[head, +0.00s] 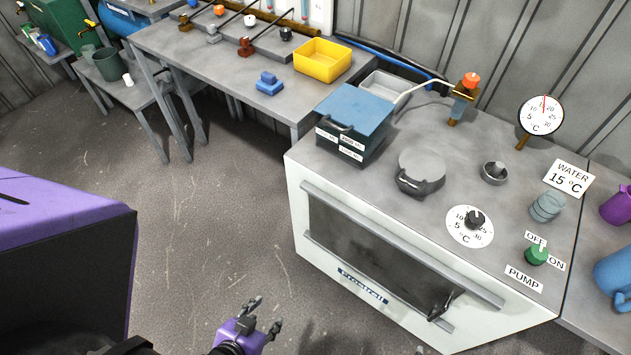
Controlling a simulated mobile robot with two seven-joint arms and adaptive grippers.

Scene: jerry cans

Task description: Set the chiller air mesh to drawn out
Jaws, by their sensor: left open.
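The white chiller cabinet (310,235) stands at the right with a grey top. Its front has a long dark panel (365,262) between pale horizontal bars, with a "Frostrail" style label (362,286) below. My right gripper is out of view.
On the chiller top are a grey round lid (421,165), a dial knob (475,220), a green pump knob (537,255) and a gauge (541,115). A bench with a yellow bin (308,64) stands behind. The floor (215,220) before the chiller is clear.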

